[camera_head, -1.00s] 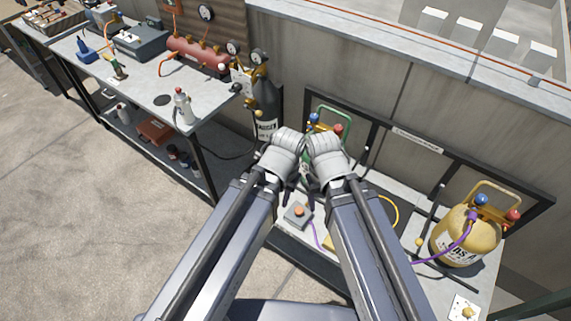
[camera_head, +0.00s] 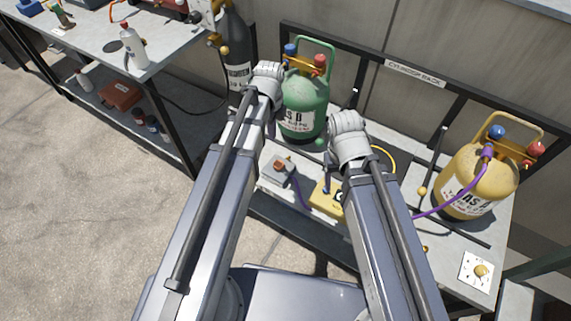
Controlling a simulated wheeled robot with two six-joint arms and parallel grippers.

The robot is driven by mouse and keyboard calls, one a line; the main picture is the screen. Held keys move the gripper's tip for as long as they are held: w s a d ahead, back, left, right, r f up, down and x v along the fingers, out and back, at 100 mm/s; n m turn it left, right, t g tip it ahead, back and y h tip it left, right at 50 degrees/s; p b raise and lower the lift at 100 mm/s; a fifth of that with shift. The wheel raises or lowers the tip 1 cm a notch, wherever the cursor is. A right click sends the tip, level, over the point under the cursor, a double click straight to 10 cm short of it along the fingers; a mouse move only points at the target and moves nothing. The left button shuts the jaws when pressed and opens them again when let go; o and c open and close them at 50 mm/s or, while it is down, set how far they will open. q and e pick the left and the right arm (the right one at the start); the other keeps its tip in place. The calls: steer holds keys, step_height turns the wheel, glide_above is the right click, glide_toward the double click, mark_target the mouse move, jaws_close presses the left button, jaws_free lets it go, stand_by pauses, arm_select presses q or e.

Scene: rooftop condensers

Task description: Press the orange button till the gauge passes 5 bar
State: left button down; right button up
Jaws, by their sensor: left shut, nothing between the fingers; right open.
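The orange button (camera_head: 280,162) sits on top of a small grey box (camera_head: 279,175) on the rack's shelf. A yellow device (camera_head: 323,197) with a dark round dial (camera_head: 340,196) lies to its right, partly behind my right arm; the dial's reading is too small to tell. My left gripper (camera_head: 270,130) is shut and empty, above and behind the button and apart from it in the picture. My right gripper (camera_head: 327,172) is open and empty near the yellow device, mostly hidden by its own wrist.
A green cylinder (camera_head: 304,103) stands behind, between my wrists. A yellow cylinder (camera_head: 480,180) with a purple hose (camera_head: 450,206) stands at the right. A dark cylinder (camera_head: 234,50) is at the back left, beside a workbench (camera_head: 165,45). A white plate with a yellow knob (camera_head: 481,270) lies at the front right.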

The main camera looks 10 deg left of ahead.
mark_target(275, 162)
arm_select(q)
steer(key=shift+w+f+m+b, duration=0.45)
steer(key=shift+w+f+m, duration=0.35)
steer(key=shift+f+m, duration=0.1)
arm_select(e)
steer(key=shift+w+d+f, duration=0.1)
steer(key=shift+d+f, duration=0.15)
steer(key=shift+f, duration=0.25)
steer(key=shift+d+f, duration=0.25)
steer(key=shift+f, duration=0.2)
arm_select(q)
step_height(275, 162, down, 14)
steer(key=b, duration=1.4)
arm_select(e)
step_height(275, 162, down, 14)
